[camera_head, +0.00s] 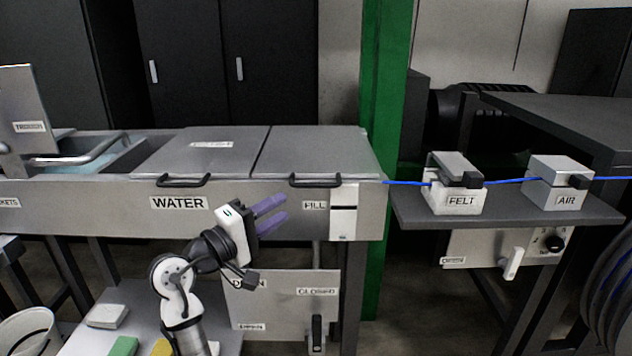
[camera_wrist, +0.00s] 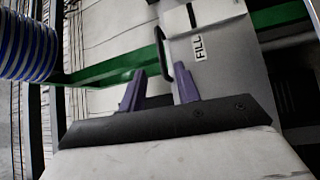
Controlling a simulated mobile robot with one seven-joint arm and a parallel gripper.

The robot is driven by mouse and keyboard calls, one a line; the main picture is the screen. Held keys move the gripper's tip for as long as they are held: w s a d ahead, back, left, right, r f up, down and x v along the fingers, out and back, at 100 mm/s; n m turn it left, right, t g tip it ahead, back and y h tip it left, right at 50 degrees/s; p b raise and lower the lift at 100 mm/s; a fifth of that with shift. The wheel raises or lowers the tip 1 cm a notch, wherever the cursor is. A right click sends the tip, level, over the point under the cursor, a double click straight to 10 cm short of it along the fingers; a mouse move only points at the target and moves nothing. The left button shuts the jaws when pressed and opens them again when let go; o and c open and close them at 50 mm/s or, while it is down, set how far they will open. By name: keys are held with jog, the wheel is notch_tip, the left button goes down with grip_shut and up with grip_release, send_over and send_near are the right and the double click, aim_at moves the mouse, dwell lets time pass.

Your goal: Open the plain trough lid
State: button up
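The plain grey trough lid (camera_head: 318,150) lies shut on the right section of the metal trough. Its black handle (camera_head: 315,181) sticks out at the front edge, above the FILL label (camera_head: 314,205). My gripper (camera_head: 285,208) is in front of the trough, left of and a little below that handle in the head view. Its two purple fingers are apart and empty. In the wrist view the handle (camera_wrist: 160,46) shows beyond the fingers, and its lower part is close to or behind the right finger. I see no contact.
A second shut lid (camera_head: 165,152) with a white label and its own handle (camera_head: 184,181) adjoins on the left. A green post (camera_head: 384,120) stands right of the trough. A blue cable (camera_head: 510,181) runs through the FELT (camera_head: 458,203) and AIR (camera_head: 562,200) blocks.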

aim_at(317, 185)
jog(key=p+x, duration=0.2)
jog(key=x, duration=0.9)
jog(key=shift+w+d+r, duration=0.1)
jog(key=shift+w, duration=0.1)
jog(key=shift+c, duration=0.3)
grip_shut()
